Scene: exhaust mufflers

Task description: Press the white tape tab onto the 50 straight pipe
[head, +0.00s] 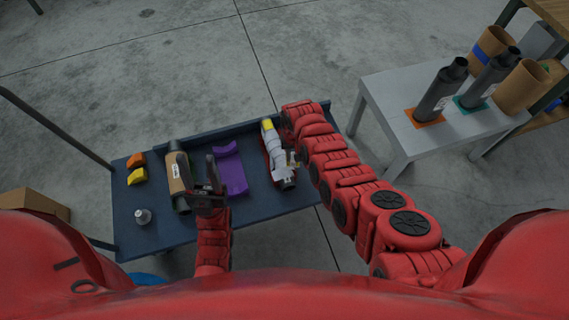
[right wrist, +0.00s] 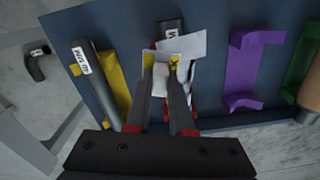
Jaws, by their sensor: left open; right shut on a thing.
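A dark straight pipe with a white label that seems to read "50 STR" (right wrist: 84,66) lies along a yellow cradle (right wrist: 114,82) in the right wrist view. It is left of my right gripper (right wrist: 162,62) and apart from it. That gripper is shut on a thin white piece, which looks like the tape tab (right wrist: 184,46), above a red cradle with white material in it. My right arm seems to hide the labelled pipe in the head view. My left gripper (head: 211,172) is open and empty, beside a brown-wrapped pipe (head: 177,172).
The dark blue table (head: 145,240) also bears a purple cradle (head: 232,176), orange (head: 136,159) and yellow (head: 137,176) blocks and a small silver item (head: 142,216). A grey table (head: 395,128) at right holds upright dark pipes and brown tubes.

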